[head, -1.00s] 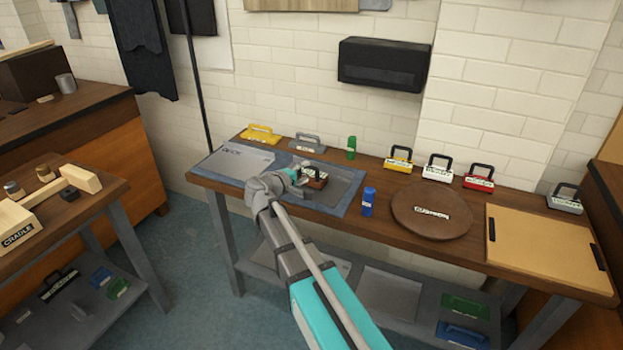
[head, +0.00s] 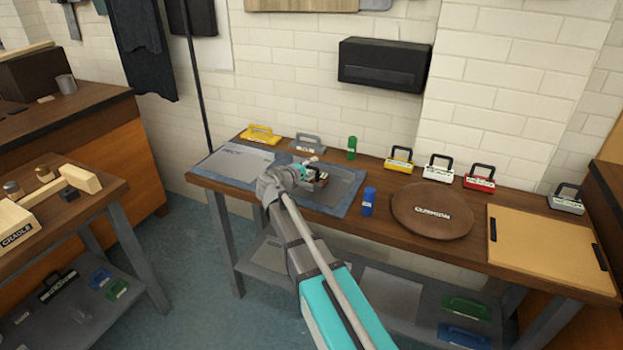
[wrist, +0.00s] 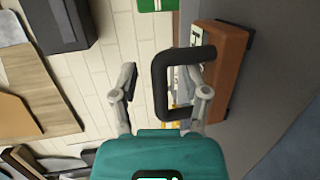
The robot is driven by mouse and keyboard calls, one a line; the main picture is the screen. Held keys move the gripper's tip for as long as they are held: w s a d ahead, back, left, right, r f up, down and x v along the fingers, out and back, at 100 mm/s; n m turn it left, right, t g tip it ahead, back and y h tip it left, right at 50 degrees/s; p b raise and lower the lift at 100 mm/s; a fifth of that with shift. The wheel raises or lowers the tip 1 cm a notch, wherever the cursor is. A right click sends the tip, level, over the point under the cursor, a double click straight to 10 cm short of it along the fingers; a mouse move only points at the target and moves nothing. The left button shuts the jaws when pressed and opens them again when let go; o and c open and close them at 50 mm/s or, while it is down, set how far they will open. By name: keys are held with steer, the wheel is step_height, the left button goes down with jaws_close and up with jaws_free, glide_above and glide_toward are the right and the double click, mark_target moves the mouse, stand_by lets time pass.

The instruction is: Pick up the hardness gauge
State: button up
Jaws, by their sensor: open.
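A brown block with a black loop handle stands on the blue-grey mat (head: 338,207), partly hidden by my gripper in the head view. In the wrist view this brown block (wrist: 222,75) is at the upper right, with a white label whose text I cannot read, so I cannot confirm it is the hardness gauge. My gripper (wrist: 162,78) is open at the block. The near bar of the black handle (wrist: 160,88) shows between my two fingers, and the right finger overlaps the handle loop. I cannot tell whether they touch.
A green bottle (head: 352,148) and a blue bottle (head: 368,201) stand nearby. A round brown board (head: 432,222) and several handled blocks are to the right. The wall is close behind.

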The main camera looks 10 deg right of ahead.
jaws_close()
steer(key=shift+r, duration=0.15)
stand_by(0.4)
step_height(320, 180, up, 3)
steer(key=p, duration=0.3)
steer(key=s+a+r+p, duration=0.1)
steer(key=s+r+p, duration=0.8)
steer(key=s, duration=0.5)
steer(key=shift+a+r+p, duration=0.25)
steer(key=shift+r+p, duration=0.1)
steer(key=shift+p, duration=0.15)
